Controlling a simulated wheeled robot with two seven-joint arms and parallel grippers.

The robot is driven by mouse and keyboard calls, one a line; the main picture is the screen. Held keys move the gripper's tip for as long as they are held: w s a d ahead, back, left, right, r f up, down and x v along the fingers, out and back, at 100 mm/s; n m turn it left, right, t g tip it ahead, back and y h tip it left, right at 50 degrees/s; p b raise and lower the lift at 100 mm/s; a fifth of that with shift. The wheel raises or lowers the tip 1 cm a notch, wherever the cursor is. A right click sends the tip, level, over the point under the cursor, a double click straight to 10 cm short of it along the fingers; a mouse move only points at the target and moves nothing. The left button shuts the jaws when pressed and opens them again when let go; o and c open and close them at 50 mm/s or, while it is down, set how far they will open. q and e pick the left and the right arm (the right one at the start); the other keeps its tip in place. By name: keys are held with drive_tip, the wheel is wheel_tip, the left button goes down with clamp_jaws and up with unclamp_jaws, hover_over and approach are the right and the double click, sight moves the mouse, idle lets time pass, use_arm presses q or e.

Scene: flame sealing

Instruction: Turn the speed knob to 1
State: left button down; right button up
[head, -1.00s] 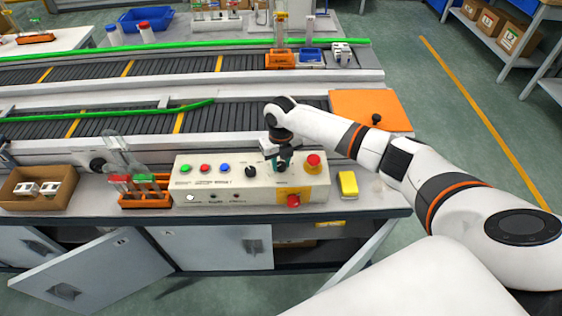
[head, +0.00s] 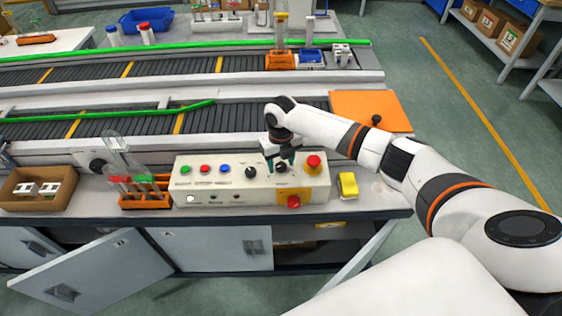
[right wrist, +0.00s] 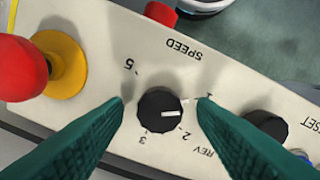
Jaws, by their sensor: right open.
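The black speed knob (right wrist: 160,110) is on the pale control box (head: 225,192), under the "SPEED" label. In the right wrist view its white pointer is turned to the picture's right, between the 1 and 2 marks and nearer the 1. The 1 mark is partly hidden by a fingertip. My right gripper (right wrist: 162,105) is open, with its green fingers on either side of the knob and a gap to each side. In the head view my right gripper (head: 281,162) is above the knob. My left gripper is not in view.
A red emergency button (head: 313,163) on a yellow collar stands close beside the knob. Another black knob (head: 250,172) is on the other side. A yellow block (head: 347,185) lies right of the box, and an orange tube rack (head: 144,201) stands left. Conveyors run behind.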

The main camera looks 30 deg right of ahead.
sight(281, 165)
wheel_tip(281, 165, up, 12)
drive_tip(key=b, duration=0.2)
drive_tip(key=shift+f, duration=0.15)
idle(0.5)
